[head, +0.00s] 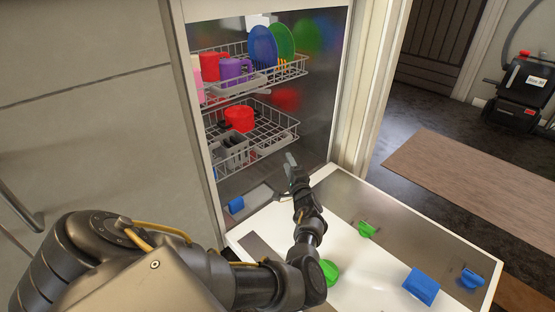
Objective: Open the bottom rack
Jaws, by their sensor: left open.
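The bottom rack (262,148) is a grey wire rack low inside the dishwasher. It holds a red pot (239,118) and a grey cutlery basket (231,151). I cannot tell exactly how far the rack sits out. My left gripper (291,162) is open and empty, pointing up near the rack's right front corner. I cannot tell whether its fingers touch the rack. My right gripper is out of view.
The top rack (225,91) holds cups and upright plates. The dishwasher door (370,262) lies lowered below, with green and blue pieces on it. A cabinet front (90,110) stands at left; a brown mat (470,180) lies on the floor at right.

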